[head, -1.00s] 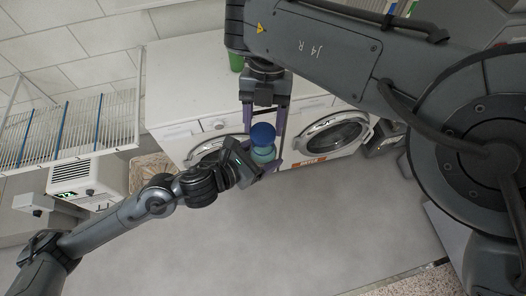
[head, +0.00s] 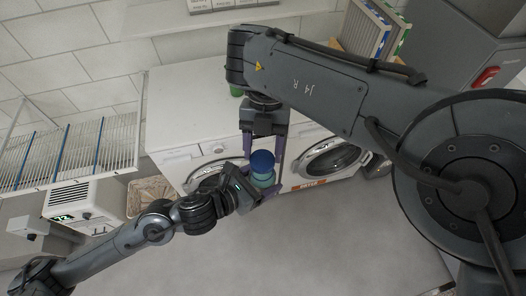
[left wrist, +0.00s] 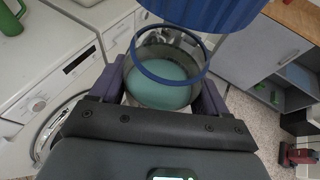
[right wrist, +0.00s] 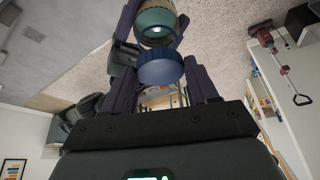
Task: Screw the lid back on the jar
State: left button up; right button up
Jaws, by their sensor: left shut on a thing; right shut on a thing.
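The jar (head: 264,180) is pale teal, with a clear upper wall and a blue ring at its rim in the left wrist view (left wrist: 162,85). My left gripper (head: 262,191) is shut on the jar, from below left. The blue ribbed lid (head: 262,160) is held from above by my right gripper (head: 263,158), which is shut on it. In the head view the lid sits right over the jar. In the left wrist view the lid (left wrist: 215,14) overlaps the far rim. The right wrist view shows the lid (right wrist: 160,68) close to the jar (right wrist: 156,24); contact is unclear.
A white counter (head: 185,95) with washing machines (head: 330,162) below stands behind the grippers. A green object (left wrist: 10,18) is on top. A wire rack (head: 70,150) is at left. The grey floor (head: 340,225) in front is clear.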

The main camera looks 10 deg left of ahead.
aim_at(263, 153)
jog(key=shift+f, duration=0.1)
jog(key=shift+f, duration=0.8)
jog(key=shift+f, duration=0.6)
dwell(0.3)
